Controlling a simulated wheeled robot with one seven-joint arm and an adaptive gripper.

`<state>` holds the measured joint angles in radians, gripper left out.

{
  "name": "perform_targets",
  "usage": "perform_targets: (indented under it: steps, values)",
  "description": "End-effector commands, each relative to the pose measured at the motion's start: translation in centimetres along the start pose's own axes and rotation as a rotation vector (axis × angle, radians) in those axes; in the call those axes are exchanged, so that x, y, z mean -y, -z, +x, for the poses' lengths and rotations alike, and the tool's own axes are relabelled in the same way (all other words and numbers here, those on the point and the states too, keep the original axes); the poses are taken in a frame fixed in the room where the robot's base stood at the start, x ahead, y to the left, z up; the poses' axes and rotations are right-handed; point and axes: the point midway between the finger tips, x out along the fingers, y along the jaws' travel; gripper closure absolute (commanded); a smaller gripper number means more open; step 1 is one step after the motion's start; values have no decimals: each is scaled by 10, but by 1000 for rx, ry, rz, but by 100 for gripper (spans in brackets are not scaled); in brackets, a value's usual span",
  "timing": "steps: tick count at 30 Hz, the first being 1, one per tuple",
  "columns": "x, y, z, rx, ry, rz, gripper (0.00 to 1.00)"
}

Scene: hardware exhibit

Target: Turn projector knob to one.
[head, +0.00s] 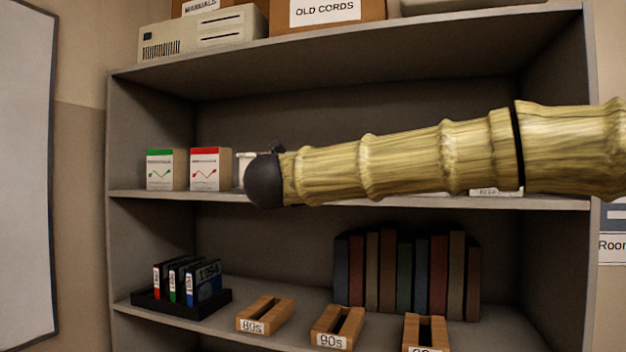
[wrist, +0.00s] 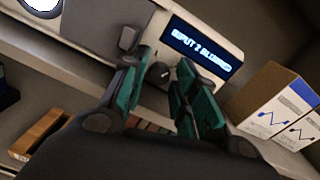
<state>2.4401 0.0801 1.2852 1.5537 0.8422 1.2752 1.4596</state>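The projector (wrist: 105,38) is a pale box with a grey front panel, a lens at its upper left and a blue display (wrist: 200,50) that seems to read "INPUT 2 SLIDESHOW". A small dark round knob (wrist: 159,73) with a light mark sits left of the display. My gripper (wrist: 164,64) is open, its green-padded fingers on either side of the knob in the wrist view; gaps show, and contact is unclear. In the head view my arm covers most of the projector; a pale piece behind its dark end may be part of it. The gripper is not clear there.
Boxes with a green top (head: 160,170) and a red top (head: 205,169) stand on the middle shelf. The lower shelf holds a black tray (head: 181,305) of cases, wooden holders (head: 265,314) and a row of books (head: 405,275). A blue-marked box (wrist: 275,105) stands beside the projector.

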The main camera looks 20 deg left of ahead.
Motion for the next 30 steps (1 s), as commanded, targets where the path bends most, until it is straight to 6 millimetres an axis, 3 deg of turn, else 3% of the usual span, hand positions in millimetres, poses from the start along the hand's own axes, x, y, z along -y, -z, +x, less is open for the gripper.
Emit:
perform_targets:
  steps: [1, 6, 20, 30]
  values:
    - [0, 0, 0, 0, 0, 0, 71]
    - [0, 0, 0, 0, 0, 0, 100]
    - [1, -2, 0, -2, 2, -81, 100]
    - [1, -4, 0, -12, 0, -353, 100]
